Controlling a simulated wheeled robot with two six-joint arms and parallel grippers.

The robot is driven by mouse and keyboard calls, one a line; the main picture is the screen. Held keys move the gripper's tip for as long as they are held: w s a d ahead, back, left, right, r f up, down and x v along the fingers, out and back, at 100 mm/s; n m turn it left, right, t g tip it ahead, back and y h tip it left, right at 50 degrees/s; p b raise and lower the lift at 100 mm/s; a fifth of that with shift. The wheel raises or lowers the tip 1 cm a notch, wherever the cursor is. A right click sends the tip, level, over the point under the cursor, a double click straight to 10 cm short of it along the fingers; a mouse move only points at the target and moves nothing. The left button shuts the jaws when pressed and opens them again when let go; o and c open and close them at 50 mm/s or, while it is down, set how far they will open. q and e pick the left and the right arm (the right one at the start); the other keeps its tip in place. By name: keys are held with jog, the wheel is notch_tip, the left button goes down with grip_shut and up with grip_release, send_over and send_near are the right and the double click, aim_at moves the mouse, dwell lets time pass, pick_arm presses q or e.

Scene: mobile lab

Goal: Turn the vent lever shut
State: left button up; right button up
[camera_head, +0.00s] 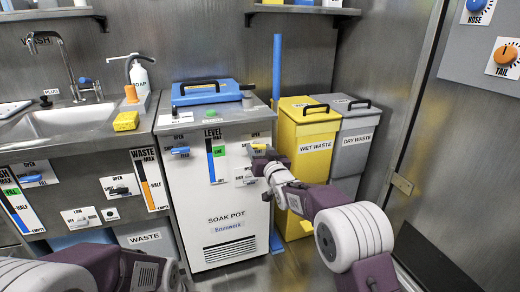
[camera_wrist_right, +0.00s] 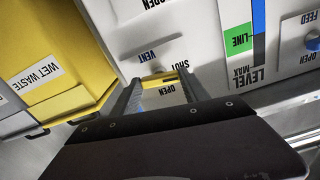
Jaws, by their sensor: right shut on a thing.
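The yellow vent lever (camera_head: 259,146) is on the upper right front of the white soak pot (camera_head: 225,240). In the upside-down right wrist view, the yellow lever (camera_wrist_right: 163,77) lies crosswise between my fingers, among the VENT, SHUT and OPEN lettering. It looks nearer the OPEN word, but its exact angle is partly hidden by the fingers. My right gripper (camera_head: 262,158) is at the panel, and in the wrist view its fingers (camera_wrist_right: 158,82) are shut on the lever. My left arm shows at the lower left, but its fingers do not show.
A blue feed lever (camera_head: 180,151) and a level gauge (camera_head: 215,160) sit left of the vent. A yellow wet waste bin (camera_head: 306,125) and a grey dry waste bin (camera_head: 355,138) stand at the right. A blue case (camera_head: 205,95) lies on top.

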jog(key=shift+n, duration=0.9)
jog(key=o, duration=1.4)
jog(key=shift+p+v, duration=1.7)
jog(key=shift+v, duration=2.8)
jog(key=shift+d+r, duration=0.1)
